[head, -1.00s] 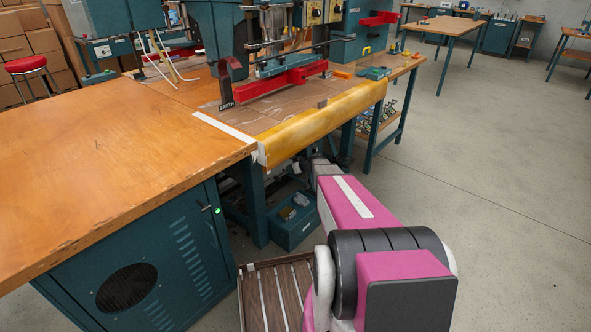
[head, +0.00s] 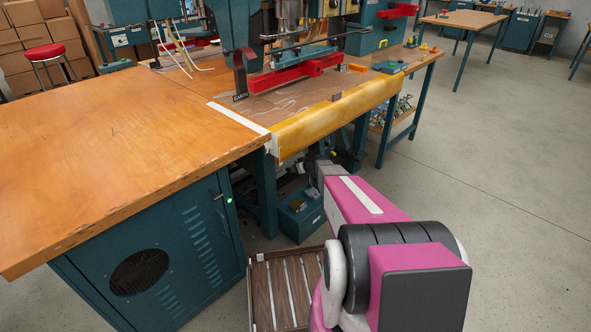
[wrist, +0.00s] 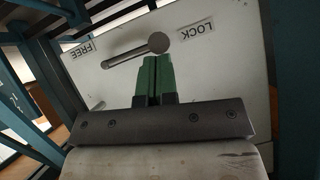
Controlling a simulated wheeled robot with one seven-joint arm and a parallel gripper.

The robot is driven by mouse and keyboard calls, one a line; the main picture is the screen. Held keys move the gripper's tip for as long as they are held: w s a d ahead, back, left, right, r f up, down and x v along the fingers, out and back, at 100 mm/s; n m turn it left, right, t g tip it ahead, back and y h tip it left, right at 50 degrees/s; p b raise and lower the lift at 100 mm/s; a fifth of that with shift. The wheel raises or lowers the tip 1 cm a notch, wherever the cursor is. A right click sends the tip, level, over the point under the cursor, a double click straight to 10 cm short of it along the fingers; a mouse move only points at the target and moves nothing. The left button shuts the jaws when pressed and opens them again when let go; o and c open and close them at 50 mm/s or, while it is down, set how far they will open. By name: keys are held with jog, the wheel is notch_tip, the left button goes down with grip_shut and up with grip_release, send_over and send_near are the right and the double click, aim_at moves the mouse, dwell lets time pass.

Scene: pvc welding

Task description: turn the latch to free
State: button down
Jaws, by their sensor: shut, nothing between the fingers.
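In the wrist view, the latch (wrist: 136,50) is a grey metal lever on a pale plate (wrist: 225,70). It has a large round end, and its thin rod runs left to just below the FREE label (wrist: 102,50). The LOCK label (wrist: 196,28) lies to the right of the round end. Both labels appear upside down. My gripper (wrist: 154,62) has green fingertips, shut and empty, just below the round end. I cannot tell whether they touch the lever. In the head view, the latch and my fingers are not visible.
A wooden workbench (head: 110,140) stands at left over a teal cabinet (head: 150,265). The welding machine's bench has a yellow padded front edge (head: 338,115). A teal bin (head: 300,215) sits beneath it. Teal frame bars (wrist: 32,75) flank the plate at left.

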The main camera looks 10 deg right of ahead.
jog(key=shift+a+f+n+h, duration=0.1)
jog(key=shift+f+n+h, duration=0.2)
jog(key=w+d+f+n+t+h, duration=0.2)
jog(key=d+f, duration=0.1)
jog(key=f, duration=0.6)
jog(key=shift+w+f+n+h, duration=0.2)
jog(key=shift+n+h, duration=0.1)
jog(key=shift+n, duration=0.1)
dwell(1.1)
jog(key=shift+d, duration=0.2)
jog(key=shift+a, duration=0.1)
dwell(0.5)
